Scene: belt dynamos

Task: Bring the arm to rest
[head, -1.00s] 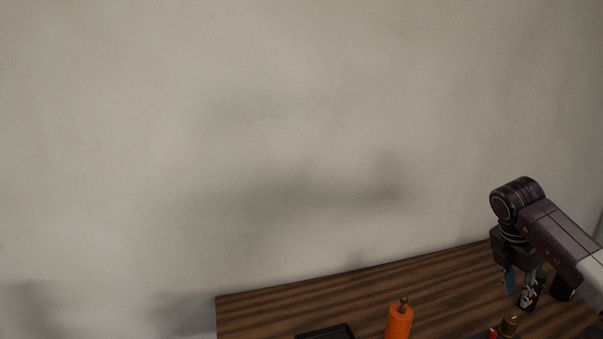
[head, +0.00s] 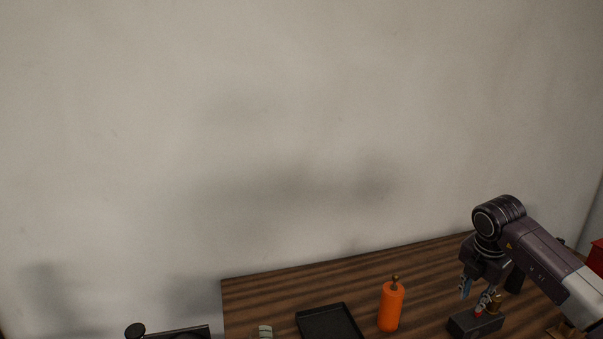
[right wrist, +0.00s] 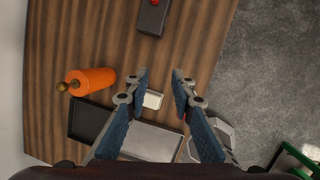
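My right gripper (head: 474,299) hangs from my right arm over the right part of the wooden table (head: 270,293) in the head view. Its two fingers point down and stand apart. In the right wrist view the blue-backed fingers (right wrist: 160,80) are spread with nothing between their tips. In the head view the gripper overlaps a dark box (head: 462,325) with a red part and a brass part near it; I cannot tell whether they touch. My left gripper is in neither current view.
An orange cylinder with a brass knob (head: 391,307) stands left of the gripper, beside a black tray (head: 328,322). A red object (head: 597,257) shows at the right edge. The wrist view shows a small pale block (right wrist: 153,99) and grey floor (right wrist: 270,70) beyond the table.

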